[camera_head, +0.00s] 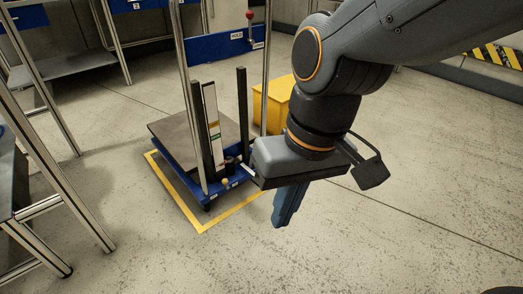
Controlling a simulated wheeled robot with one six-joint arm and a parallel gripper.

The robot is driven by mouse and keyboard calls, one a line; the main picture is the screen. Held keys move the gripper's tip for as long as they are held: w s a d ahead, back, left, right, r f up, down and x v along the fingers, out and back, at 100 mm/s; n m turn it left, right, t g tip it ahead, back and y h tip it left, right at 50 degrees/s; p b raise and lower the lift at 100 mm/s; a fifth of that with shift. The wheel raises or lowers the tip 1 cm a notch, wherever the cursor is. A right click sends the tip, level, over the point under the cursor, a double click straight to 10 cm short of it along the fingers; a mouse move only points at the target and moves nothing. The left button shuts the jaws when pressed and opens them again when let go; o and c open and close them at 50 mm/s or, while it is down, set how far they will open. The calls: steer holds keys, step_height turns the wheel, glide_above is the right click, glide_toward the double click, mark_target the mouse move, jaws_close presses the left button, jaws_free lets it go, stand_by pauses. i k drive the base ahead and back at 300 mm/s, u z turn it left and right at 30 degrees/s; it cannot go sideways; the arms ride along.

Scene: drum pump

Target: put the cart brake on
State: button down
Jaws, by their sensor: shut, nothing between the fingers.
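The cart (172,165) has a blue base with a grey deck, upright metal posts and a blue crossbar (215,48). It stands inside a yellow floor outline. A lever with a red ball knob (249,14) stands upright at the crossbar's right end, beside a label that seems to read HOLD. A small yellow knob (225,182) and labels are at the base's near edge; I cannot tell which part is the brake. My gripper (280,222) points down, shut and empty, right of the cart and apart from the lever. My wrist hides part of the base's right side.
A yellow bin (273,105) stands behind the cart, partly hidden by my arm. Metal-framed benches (45,175) line the left side. A yellow-black striped barrier (495,55) is at the back right. The floor in front and to the right is clear.

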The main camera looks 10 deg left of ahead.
mark_target(224, 181)
steer(key=z, duration=0.05)
steer(key=i, duration=1.1)
steer(key=u, duration=0.6)
